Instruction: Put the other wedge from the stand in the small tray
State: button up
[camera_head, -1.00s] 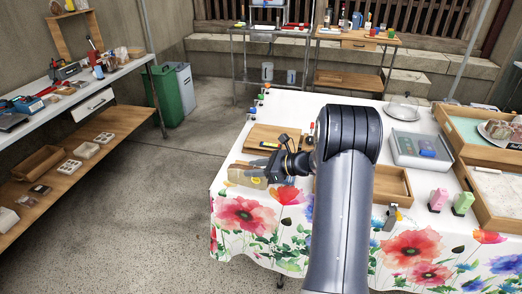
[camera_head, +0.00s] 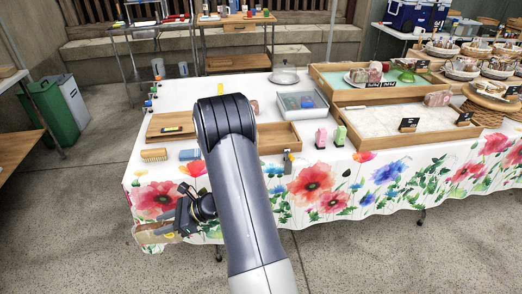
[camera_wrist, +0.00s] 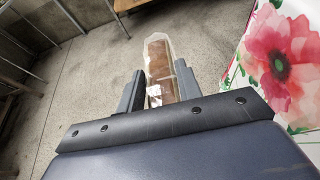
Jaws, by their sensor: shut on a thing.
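My gripper (camera_head: 178,226) is shut on a clear-wrapped brown piece (camera_head: 153,232), held out in front of the table's left front corner. In the wrist view, my gripper (camera_wrist: 160,92) has its fingers on either side of the piece (camera_wrist: 157,62), which points away over the floor. I cannot tell for sure that it is a wedge. A small open wooden tray (camera_head: 298,146) stands at the table's front, partly behind my arm; the visible part looks empty. Wrapped pink-brown pieces (camera_head: 362,76) sit on a white plate in a larger tray. I cannot tell which item is the stand.
A flowered cloth (camera_head: 311,186) hangs down the table's front. A brush (camera_head: 153,154), a blue block (camera_head: 190,154) and a wooden board (camera_head: 168,127) lie at the left. Pink (camera_head: 321,138) and green (camera_head: 340,135) bottles stand right of the small tray.

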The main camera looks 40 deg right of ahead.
aim_at(275, 138)
jog(key=k+z, duration=0.1)
jog(key=z, duration=1)
